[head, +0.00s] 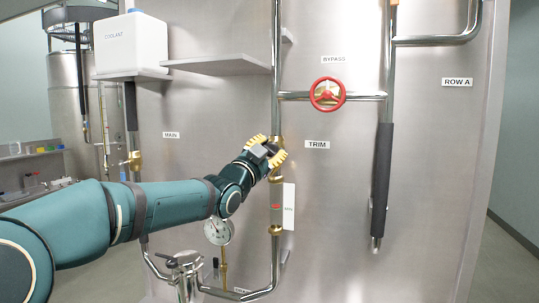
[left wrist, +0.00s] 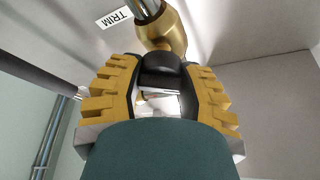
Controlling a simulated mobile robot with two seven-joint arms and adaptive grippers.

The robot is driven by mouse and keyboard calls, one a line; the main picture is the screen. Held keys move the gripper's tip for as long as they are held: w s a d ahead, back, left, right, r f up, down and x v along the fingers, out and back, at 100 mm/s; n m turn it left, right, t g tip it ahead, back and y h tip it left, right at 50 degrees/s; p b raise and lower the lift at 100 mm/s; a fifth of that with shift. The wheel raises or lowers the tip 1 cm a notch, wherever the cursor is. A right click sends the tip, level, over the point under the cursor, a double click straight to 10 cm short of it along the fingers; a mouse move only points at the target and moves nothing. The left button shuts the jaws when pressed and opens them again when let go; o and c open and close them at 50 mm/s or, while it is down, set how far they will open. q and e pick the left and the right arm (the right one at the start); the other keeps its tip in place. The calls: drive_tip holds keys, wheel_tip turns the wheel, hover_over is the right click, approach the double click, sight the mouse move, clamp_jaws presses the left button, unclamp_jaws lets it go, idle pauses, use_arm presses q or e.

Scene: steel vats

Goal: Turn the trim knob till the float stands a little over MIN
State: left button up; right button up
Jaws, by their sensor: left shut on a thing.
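My left gripper (head: 272,152) reaches the vertical steel pipe just left of the TRIM label (head: 317,144). Its yellow, ridged fingers (left wrist: 154,90) are shut on the dark trim knob (left wrist: 160,64), one on each side. The knob sits below a brass fitting (left wrist: 165,32) in the left wrist view, and in the head view the fingers largely hide it. Below the gripper is a sight tube with a red float (head: 276,206). Beside it a white scale plate (head: 289,206) carries small print, likely MIN, at about the float's height; the exact gap is too small to read. My right gripper is out of view.
A red handwheel (head: 327,94) sits under the BYPASS label. A black-sleeved pipe (head: 382,180) hangs at the right. A round gauge (head: 218,231) is below my forearm. A white coolant tank (head: 131,45) stands on a shelf at upper left.

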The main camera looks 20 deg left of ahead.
use_arm(q)
drive_tip(key=o, duration=1.2)
drive_tip(key=v, duration=1.2)
